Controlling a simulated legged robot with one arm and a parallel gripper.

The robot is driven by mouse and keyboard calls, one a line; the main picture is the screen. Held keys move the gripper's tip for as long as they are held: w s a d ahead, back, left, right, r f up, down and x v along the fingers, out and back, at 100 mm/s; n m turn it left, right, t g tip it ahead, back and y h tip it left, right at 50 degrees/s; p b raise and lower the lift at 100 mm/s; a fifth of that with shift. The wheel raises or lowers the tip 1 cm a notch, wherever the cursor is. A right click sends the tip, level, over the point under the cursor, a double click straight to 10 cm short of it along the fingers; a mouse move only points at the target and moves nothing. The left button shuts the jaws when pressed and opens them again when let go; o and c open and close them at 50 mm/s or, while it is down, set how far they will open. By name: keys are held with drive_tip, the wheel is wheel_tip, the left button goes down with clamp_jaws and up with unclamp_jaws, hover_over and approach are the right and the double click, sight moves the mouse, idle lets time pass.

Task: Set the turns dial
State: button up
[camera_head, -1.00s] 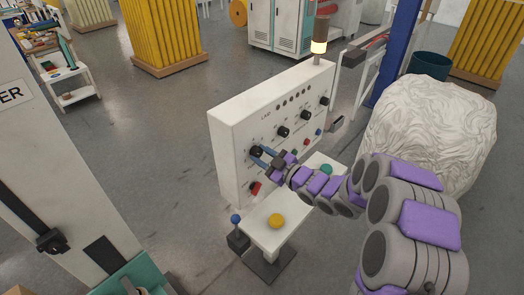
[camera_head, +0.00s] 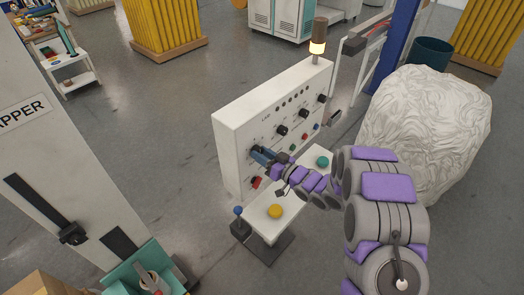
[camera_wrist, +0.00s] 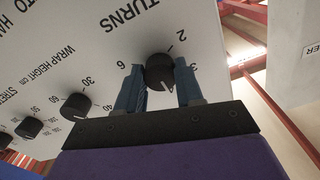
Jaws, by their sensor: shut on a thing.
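The turns dial (camera_wrist: 160,72) is a black round knob with a white mark, under the word TURNS on the white control panel (camera_head: 232,155). The numbers 2, 3 and 6 show around it in the wrist view, where the panel appears upside down. My gripper (camera_wrist: 160,86) has one blue finger on each side of the dial and is shut on it. In the head view my gripper (camera_head: 262,155) reaches the dial at the panel's left end and hides most of it.
Other black knobs stand along the panel, including the wrap height knob (camera_wrist: 76,106). Below are a red switch (camera_head: 257,182), a yellow button (camera_head: 275,211), a green button (camera_head: 322,162) and a blue-topped lever (camera_head: 238,211). A wrapped white bundle (camera_head: 430,125) stands at right.

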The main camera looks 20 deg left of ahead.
drive_tip(key=shift+m, duration=0.3)
drive_tip(key=o, duration=1)
drive_tip(key=shift+w, duration=0.1)
drive_tip(key=shift+o, duration=0.2)
drive_tip(key=b+v, duration=0.2)
drive_tip(key=v, duration=1.5)
drive_tip(key=shift+d, duration=0.2)
drive_tip(key=shift+f, duration=0.1)
